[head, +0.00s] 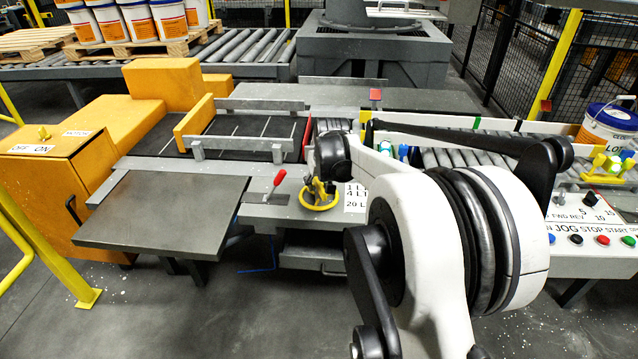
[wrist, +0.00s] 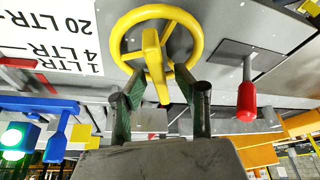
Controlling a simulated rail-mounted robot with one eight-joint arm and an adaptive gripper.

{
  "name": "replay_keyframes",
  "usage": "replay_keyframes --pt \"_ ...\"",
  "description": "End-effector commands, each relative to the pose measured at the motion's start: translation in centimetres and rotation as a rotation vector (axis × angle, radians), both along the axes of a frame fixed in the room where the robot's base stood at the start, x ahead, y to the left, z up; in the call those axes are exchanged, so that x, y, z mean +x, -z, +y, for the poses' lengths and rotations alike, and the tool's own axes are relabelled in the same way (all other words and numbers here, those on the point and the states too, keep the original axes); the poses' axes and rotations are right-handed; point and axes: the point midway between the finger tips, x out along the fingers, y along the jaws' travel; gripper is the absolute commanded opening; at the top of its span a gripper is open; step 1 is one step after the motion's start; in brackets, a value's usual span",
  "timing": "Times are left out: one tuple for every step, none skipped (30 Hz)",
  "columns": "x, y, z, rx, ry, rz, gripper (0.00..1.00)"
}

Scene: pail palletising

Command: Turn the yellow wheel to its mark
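The yellow wheel (head: 322,207) sits on the grey machine front, just left of a white sign. In the wrist view the wheel (wrist: 117,42) is a ring with a yellow bar (wrist: 153,58) across it. My gripper (wrist: 160,82) is at the wheel, one dark finger on each side of the bar. The fingers look spread, with gaps to the bar; whether either touches the rim I cannot tell. The sign (wrist: 50,35) reads 1 LTR, 4 LTR and 20 LTR, with black lines by the wheel. In the head view my arm partly covers the gripper and sign.
A red-handled lever (head: 277,180) stands close left of the wheel; it also shows in the wrist view (wrist: 247,95). A bare grey table (head: 165,208) is further left. A roller conveyor (head: 450,160) and button panel (head: 590,235) are to the right.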

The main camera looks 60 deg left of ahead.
Motion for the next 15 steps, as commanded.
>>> replay_keyframes --pt "0.00 -0.01 0.00 0.000 0.000 0.000 0.23" --pt "0.00 -0.01 0.00 0.000 0.000 0.000 0.20" --pt "0.01 -0.01 -0.01 0.000 0.000 0.000 0.14" --pt "0.01 -0.01 -0.01 0.000 0.000 0.000 0.10" --pt "0.01 -0.01 -0.01 0.000 0.000 0.000 0.06" --pt "0.01 -0.02 -0.01 0.000 0.000 0.000 0.01" --pt "0.01 -0.02 -0.01 0.000 0.000 0.000 0.00" --pt "0.01 -0.02 -0.01 0.000 0.000 0.000 0.00" --pt "0.01 -0.02 -0.01 0.000 0.000 0.000 0.00" --pt "0.01 -0.02 -0.01 0.000 0.000 0.000 0.00" --pt "0.01 -0.02 -0.01 0.000 0.000 0.000 0.00" --pt "0.01 -0.02 -0.01 0.000 -0.001 0.000 0.00" --pt "0.02 -0.02 -0.01 0.000 -0.002 0.000 0.00" --pt "0.02 -0.01 -0.02 0.000 -0.004 0.000 0.00" --pt "0.03 0.00 -0.02 0.000 -0.010 0.000 0.00"
